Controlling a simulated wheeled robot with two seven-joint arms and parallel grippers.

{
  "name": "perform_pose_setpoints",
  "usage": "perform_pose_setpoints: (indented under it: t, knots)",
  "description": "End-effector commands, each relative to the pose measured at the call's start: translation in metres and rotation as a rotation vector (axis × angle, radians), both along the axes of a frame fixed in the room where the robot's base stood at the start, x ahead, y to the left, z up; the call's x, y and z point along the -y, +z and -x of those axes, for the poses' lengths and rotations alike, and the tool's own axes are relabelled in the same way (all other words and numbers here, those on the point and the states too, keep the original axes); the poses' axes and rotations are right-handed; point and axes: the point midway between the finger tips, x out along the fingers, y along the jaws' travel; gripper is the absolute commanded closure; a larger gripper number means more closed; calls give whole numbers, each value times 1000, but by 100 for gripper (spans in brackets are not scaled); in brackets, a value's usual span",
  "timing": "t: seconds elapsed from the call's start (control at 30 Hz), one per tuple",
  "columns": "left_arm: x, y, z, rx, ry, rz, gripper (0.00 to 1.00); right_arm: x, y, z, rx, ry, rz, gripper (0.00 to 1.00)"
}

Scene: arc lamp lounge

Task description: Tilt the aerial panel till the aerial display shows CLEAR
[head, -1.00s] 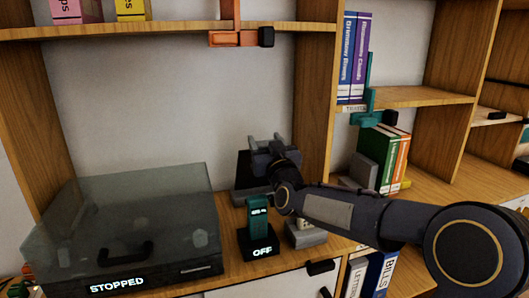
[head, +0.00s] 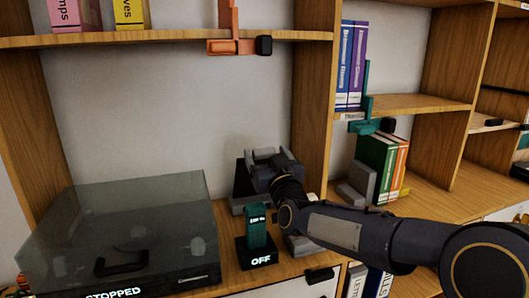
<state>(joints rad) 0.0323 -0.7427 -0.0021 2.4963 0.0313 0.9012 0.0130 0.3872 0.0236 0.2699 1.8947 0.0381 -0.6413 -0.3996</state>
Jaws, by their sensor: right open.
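My right gripper (head: 270,157) is open, its fingers pointing away to the back wall. It is at a dark upright panel on a grey base (head: 237,207), likely the aerial panel, and covers much of it. I cannot tell whether the fingers touch the panel. No display reading CLEAR is visible; the aerial display may be hidden behind my gripper and arm. A teal upright device (head: 257,228) on a black base reads OFF, just in front and left of my right wrist. My left gripper is not in view.
A box with a smoky clear lid (head: 120,220) stands at left, its display reading STOPPED. A grey block (head: 303,245) sits under my right forearm. An orange bracket (head: 238,47) hangs at the shelf above. Binders and teal brackets (head: 362,125) are at right.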

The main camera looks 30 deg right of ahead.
Motion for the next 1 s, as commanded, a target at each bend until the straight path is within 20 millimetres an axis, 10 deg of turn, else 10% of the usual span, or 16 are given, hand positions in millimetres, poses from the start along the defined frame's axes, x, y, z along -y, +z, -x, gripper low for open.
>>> perform_pose_setpoints:
  t: [0.33,1.0]
  knots:
    - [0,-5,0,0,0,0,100,-11,-11,47,1,0,1,24]
    - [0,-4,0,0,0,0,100,-12,-12,49,-1,0,0,24]
